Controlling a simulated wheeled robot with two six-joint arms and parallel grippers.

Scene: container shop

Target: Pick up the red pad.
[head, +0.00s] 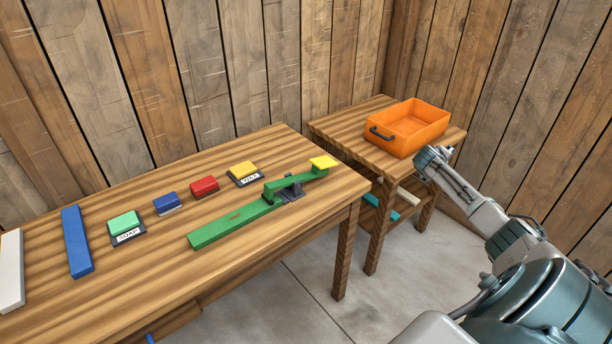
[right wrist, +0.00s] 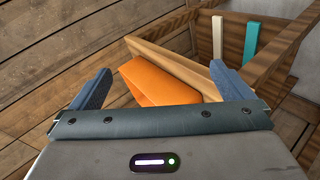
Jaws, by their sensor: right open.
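The red pad (head: 204,186) lies on the long wooden table (head: 90,300) in the head view, between a blue pad (head: 167,203) and a yellow pad (head: 244,171). My right gripper (head: 437,152) is beside the small side table, next to the orange bin, well to the right of the red pad. In the right wrist view its jaws (right wrist: 160,85) are spread apart with nothing between them up close. The red pad is outside the right wrist view. My left gripper does not show in the head view.
The orange bin (head: 428,118) stands on the side table (head: 350,128); it also shows in the right wrist view (right wrist: 155,84). A green lever with a yellow end (head: 235,224), a green pad (head: 124,223) and a long blue bar (head: 76,242) lie on the long table. A floor gap separates the tables.

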